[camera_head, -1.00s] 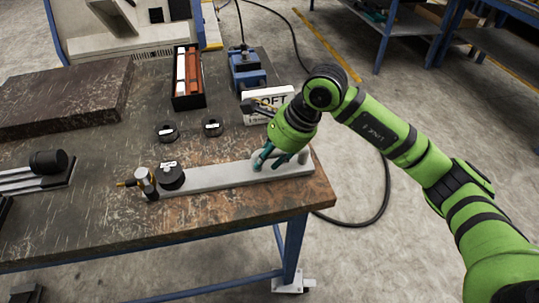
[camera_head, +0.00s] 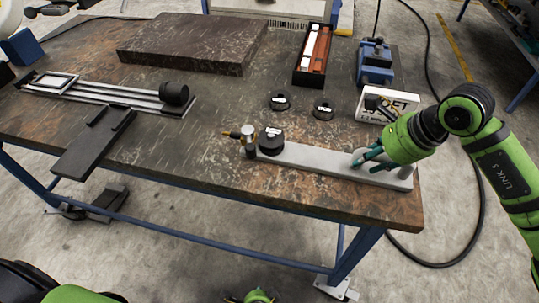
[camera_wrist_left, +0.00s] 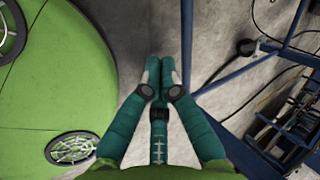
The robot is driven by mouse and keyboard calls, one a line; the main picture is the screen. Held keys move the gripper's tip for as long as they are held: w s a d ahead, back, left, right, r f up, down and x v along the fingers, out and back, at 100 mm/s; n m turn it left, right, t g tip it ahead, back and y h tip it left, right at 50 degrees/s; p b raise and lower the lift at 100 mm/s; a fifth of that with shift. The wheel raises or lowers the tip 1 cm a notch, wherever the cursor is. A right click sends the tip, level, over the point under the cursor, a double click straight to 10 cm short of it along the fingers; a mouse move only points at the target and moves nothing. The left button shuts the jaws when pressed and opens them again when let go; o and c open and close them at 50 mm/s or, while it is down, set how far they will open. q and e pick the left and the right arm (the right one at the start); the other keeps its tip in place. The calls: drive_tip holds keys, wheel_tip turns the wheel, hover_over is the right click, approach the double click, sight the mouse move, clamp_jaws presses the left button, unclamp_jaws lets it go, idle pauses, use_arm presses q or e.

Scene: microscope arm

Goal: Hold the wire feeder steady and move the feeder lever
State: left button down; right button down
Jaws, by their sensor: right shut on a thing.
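The wire feeder appears to be the long grey bar (camera_head: 320,158) lying along the table's front edge. At its left end are a round black knob (camera_head: 270,143) and a silver and brass fitting (camera_head: 249,138). I cannot tell surely which part is the lever. My right gripper (camera_head: 366,158) is shut on the raised grey part near the bar's right end, and its fingers partly hide that part. My left gripper (camera_wrist_left: 158,72) has its fingertips together with nothing between them. It is over the floor near blue table legs, away from the feeder.
Two small black discs (camera_head: 279,102) (camera_head: 323,110) lie behind the bar. A white lettered box (camera_head: 387,104), a blue vise-like device (camera_head: 375,65) and a black tray (camera_head: 313,55) stand at the back right. A dark slab (camera_head: 195,42) and a railed fixture (camera_head: 115,92) are on the left.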

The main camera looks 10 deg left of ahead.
sight(249, 140)
use_arm(q)
drive_tip(key=w+d+r+t, duration=0.2)
drive_tip(key=w+d+r, duration=0.1)
drive_tip(key=r, duration=0.4)
drive_tip(key=w+d+r+m+t+y, duration=0.1)
drive_tip(key=w+d+r+t, duration=0.15)
drive_tip(key=r, duration=0.35)
drive_tip(key=w+d+r+t, duration=0.2)
drive_tip(key=w+r, duration=0.1)
drive_tip(key=r, duration=0.4)
wheel_tip(249, 140, up, 18)
drive_tip(key=d+n+t+y, duration=0.1)
drive_tip(key=n+t+y, duration=0.1)
drive_tip(key=t+y, duration=0.2)
wheel_tip(249, 140, up, 6)
drive_tip(key=a+y, duration=0.2)
drive_tip(key=shift+t, duration=0.25)
drive_tip(key=x, duration=1)
drive_tip(key=shift+w+d+f, duration=0.15)
drive_tip(key=shift+w+f, duration=0.05)
drive_tip(key=shift+w, duration=0.1)
drive_tip(key=shift+s+a+f, duration=0.1)
drive_tip(key=shift+s+a, duration=0.1)
drive_tip(key=shift+a, duration=0.4)
drive_tip(key=shift+s+a, duration=0.2)
drive_tip(key=shift+a, duration=0.4)
drive_tip(key=shift+s+a, duration=0.15)
drive_tip(key=shift+a, duration=0.45)
drive_tip(key=shift+h, duration=0.3)
